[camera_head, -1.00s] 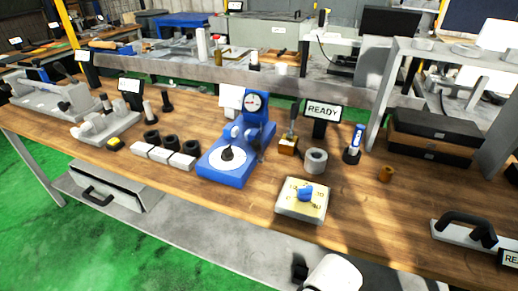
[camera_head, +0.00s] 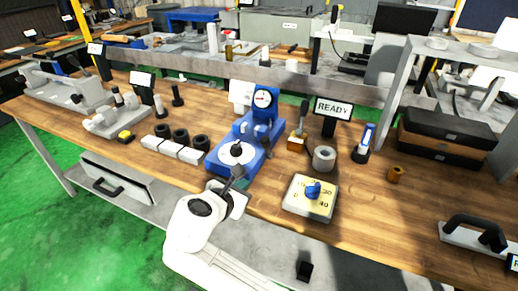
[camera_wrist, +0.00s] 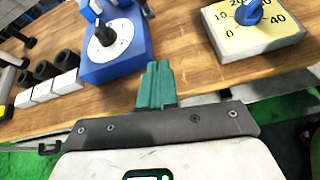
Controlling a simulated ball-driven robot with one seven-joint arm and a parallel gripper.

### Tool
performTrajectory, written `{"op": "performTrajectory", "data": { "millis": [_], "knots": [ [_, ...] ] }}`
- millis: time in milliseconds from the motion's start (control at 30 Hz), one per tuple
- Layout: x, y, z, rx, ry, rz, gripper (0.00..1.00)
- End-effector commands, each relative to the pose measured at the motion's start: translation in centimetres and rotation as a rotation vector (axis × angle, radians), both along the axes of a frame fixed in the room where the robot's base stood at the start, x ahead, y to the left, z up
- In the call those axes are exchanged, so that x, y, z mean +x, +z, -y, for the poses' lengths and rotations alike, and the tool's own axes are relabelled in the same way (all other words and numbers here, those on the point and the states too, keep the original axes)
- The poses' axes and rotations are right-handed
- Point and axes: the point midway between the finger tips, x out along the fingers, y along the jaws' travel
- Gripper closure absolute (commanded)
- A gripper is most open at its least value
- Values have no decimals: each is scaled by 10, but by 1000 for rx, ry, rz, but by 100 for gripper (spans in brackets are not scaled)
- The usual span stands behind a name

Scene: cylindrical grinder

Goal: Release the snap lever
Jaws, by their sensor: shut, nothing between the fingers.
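My gripper (camera_head: 237,173) has come up at the front of a blue dial-gauge stand (camera_head: 225,158) and covers part of its base. In the wrist view its teal fingers (camera_wrist: 157,70) are together and empty, pointing at the bench just right of the stand's blue base (camera_wrist: 138,55). A small grey piece (camera_wrist: 147,8) juts out at the stand's right side; I cannot tell for sure that it is the snap lever. The round dial (camera_head: 263,98) sits on top of the stand. The fingers do not clearly touch anything.
A dial box (camera_head: 309,208) with a blue knob stands right of my gripper. A grey ring (camera_head: 324,158) and a brown block (camera_head: 296,143) with an upright handle are behind it. White blocks (camera_head: 170,147) and black rings stand left.

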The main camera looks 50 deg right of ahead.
Motion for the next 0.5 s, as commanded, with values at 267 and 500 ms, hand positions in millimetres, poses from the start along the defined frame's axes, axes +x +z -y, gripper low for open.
{"op": "performTrajectory", "data": {
  "millis": [267, 500],
  "knots": [
    [18, 31, 5, -183, 60, -105, 100],
    [18, 30, 5, -181, 60, -105, 100]
  ]
}}
